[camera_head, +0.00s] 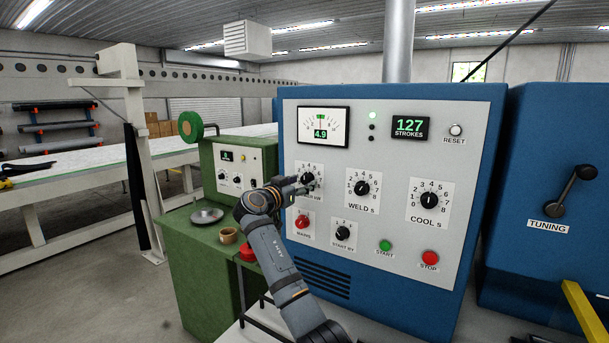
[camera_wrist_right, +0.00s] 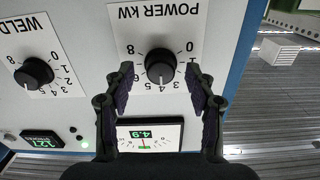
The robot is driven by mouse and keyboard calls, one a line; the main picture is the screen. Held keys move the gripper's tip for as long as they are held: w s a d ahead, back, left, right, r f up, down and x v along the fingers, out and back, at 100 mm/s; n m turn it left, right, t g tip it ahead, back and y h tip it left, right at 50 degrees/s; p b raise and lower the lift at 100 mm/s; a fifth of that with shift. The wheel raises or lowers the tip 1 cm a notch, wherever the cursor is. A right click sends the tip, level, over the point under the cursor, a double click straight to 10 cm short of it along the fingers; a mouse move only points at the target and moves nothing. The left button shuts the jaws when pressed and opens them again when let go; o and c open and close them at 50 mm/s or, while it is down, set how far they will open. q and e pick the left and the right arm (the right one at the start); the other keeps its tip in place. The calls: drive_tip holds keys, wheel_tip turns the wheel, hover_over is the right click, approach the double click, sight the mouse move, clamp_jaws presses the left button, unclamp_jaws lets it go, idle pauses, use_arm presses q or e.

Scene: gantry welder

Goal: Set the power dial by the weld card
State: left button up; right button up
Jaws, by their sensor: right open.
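The power dial (camera_head: 308,179) is a black knob at the upper left of the dials on the grey panel, with its label partly hidden by my right gripper (camera_head: 298,186). In the right wrist view the power dial (camera_wrist_right: 160,67) appears upside down, between the two fingers of my right gripper (camera_wrist_right: 160,82). The fingers are apart, with a visible gap on each side of the knob. The meter (camera_head: 323,127) above the dial reads 4.9, and it also shows in the wrist view (camera_wrist_right: 150,133). I cannot make out a weld card. My left gripper is out of view.
The weld dial (camera_head: 362,188) and cool dial (camera_head: 429,200) are to the right. Below are a red mains knob (camera_head: 302,221), start-by knob (camera_head: 343,233), green start button (camera_head: 385,246) and red stop button (camera_head: 430,258). A green cabinet (camera_head: 205,262) holds a dish and cup.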

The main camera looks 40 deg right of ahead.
drive_tip(key=shift+w+d+r, duration=0.2)
drive_tip(key=shift+d+r, duration=0.05)
drive_tip(key=shift+d, duration=0.4)
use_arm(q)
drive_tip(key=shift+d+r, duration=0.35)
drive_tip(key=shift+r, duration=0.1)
use_arm(e)
drive_tip(key=shift+d+f, duration=0.1)
drive_tip(key=shift+c, duration=0.6)
drive_tip(key=c, duration=1)
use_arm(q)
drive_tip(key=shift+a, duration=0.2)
use_arm(e)
drive_tip(key=shift+c, duration=0.2)
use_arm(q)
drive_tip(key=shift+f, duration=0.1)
